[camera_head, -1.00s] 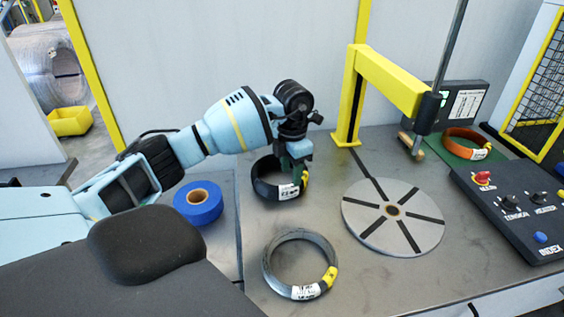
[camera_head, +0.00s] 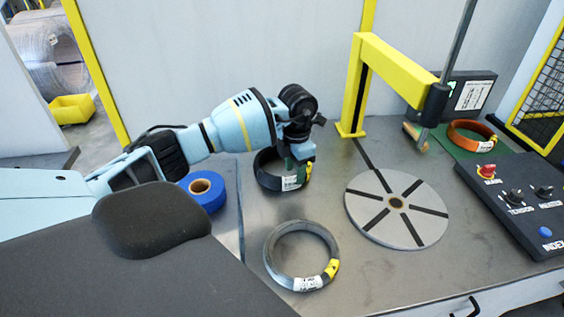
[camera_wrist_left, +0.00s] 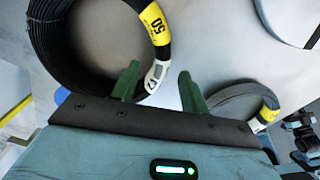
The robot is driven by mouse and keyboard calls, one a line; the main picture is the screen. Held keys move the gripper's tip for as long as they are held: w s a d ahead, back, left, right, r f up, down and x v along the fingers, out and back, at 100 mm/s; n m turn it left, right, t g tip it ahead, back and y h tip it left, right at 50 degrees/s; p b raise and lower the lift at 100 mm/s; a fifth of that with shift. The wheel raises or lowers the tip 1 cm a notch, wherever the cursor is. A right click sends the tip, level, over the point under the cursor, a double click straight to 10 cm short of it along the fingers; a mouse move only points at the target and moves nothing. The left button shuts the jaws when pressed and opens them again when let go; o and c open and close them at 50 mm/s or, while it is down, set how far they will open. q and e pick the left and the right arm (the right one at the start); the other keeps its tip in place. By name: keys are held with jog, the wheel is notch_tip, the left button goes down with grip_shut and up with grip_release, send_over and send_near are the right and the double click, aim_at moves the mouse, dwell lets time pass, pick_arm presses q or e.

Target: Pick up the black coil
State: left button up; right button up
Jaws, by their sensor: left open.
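The black coil (camera_head: 263,178) lies on the grey table behind the grey coil, with a white label and a yellow tag on its right side. It fills the upper left of the left wrist view (camera_wrist_left: 45,55). My left gripper (camera_head: 296,166) is at the coil's right side, pointing down. In the left wrist view its two green fingers (camera_wrist_left: 158,86) are apart. The labelled part of the ring shows between them, one finger on the inner side and one on the outer. I cannot tell whether they touch it. My right gripper is not in view.
A grey coil (camera_head: 272,266) lies in front. A blue tape roll (camera_head: 213,191) is at the left. A round slotted turntable (camera_head: 392,232), a yellow post arm (camera_head: 392,70), a control panel (camera_head: 520,205) and an orange coil (camera_head: 462,139) on a green mat stand at the right.

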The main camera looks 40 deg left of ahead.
aim_at(295, 177)
pick_arm(q)
jog(key=shift+f, duration=1.85)
grip_shut()
jog(key=shift+w+r, duration=0.15)
jog(key=shift+r, duration=0.05)
